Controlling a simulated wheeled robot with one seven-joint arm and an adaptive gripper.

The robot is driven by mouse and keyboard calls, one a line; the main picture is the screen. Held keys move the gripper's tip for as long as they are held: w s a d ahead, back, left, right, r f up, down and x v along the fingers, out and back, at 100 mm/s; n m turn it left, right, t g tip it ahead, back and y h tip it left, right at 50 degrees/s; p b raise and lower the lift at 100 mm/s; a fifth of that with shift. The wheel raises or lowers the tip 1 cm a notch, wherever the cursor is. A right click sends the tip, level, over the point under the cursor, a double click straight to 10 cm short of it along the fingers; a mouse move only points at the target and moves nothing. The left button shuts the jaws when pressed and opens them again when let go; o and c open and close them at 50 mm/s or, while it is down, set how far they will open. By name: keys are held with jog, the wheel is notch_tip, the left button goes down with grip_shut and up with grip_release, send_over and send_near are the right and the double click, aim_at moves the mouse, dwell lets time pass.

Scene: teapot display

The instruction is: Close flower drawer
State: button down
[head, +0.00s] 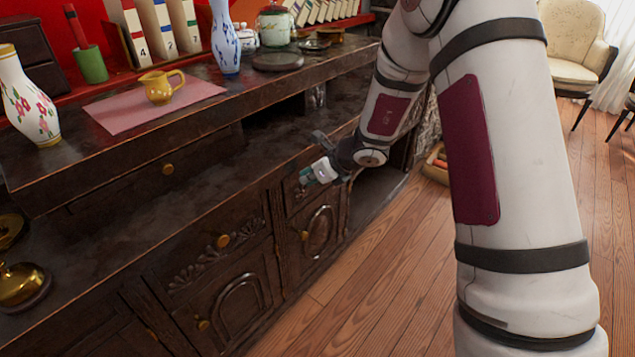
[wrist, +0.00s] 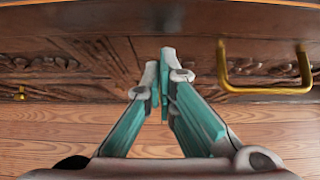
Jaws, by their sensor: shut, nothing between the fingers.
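My gripper (head: 318,172) is at the front of the dark wooden cabinet, beside the upper right drawer front (head: 299,192). That front is partly hidden by my gripper, and I cannot tell how far out it stands. In the wrist view my gripper (wrist: 160,70) has its teal fingers together and empty, pointing at carved dark wood (wrist: 100,58). A brass handle (wrist: 265,90) is right of the fingertips, apart from them. Another drawer front with leaf-like carving and a brass knob (head: 223,241) is further left and looks flush. I cannot tell contact with the wood.
The cabinet top holds a flowered vase (head: 24,105), a yellow jug (head: 160,86) on a pink cloth (head: 125,112) and a blue-white vase (head: 225,40). A wooden crate (head: 436,163) stands on the floor beyond my gripper. The wooden floor (head: 385,270) before the cabinet is clear.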

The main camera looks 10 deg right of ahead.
jog(key=shift+w+a, duration=0.15)
jog(key=shift+w, duration=0.05)
